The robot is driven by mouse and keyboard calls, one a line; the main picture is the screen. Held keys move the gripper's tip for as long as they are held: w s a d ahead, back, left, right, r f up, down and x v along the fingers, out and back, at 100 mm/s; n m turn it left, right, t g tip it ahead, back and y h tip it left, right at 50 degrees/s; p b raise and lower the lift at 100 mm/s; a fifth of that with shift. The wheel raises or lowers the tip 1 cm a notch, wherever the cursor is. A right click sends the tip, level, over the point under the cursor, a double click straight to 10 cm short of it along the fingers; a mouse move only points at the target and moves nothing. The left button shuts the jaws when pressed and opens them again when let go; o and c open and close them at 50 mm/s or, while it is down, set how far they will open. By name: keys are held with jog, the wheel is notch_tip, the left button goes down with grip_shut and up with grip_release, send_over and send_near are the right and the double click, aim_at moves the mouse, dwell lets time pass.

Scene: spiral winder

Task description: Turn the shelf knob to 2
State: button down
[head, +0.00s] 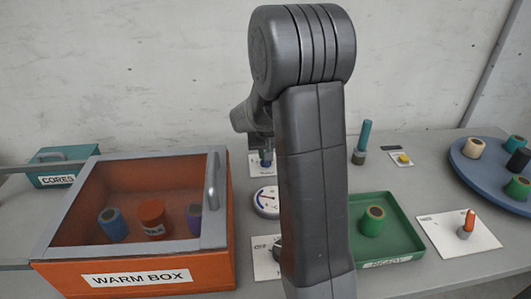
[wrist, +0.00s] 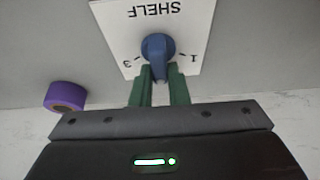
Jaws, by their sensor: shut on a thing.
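The shelf knob (wrist: 158,46) is blue and sits on a white plate (wrist: 190,20) marked SHELF, which appears upside down in the wrist view. A 3 shows left of the knob and a 1 right of it. The knob's narrow part points down the picture, between the two marks; no 2 is visible there. My gripper (wrist: 161,74) has its green fingers shut on this narrow part, one on each side. In the head view the knob (head: 266,160) and its plate (head: 254,168) are mostly hidden by my arm and gripper.
A purple roll (wrist: 67,96) lies near the plate. The orange warm box (head: 133,277) stands front left, with a dial (head: 265,199) beside it. A green tray (head: 408,240), a white card with an orange-topped lever (head: 466,225) and a blue round table (head: 470,170) are right.

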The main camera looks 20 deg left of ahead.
jog(key=c, duration=1.4)
grip_release()
jog(key=shift+r, duration=0.15)
jog(key=p+v, duration=0.2)
jog(key=v, duration=1.1)
jog(key=shift+s+d+r, duration=0.2)
jog(key=shift+f, duration=0.1)
jog(key=b+x, duration=0.2)
jog(key=x, duration=1.2)
jog(key=shift+a, duration=0.1)
jog(key=shift+r, duration=0.25)
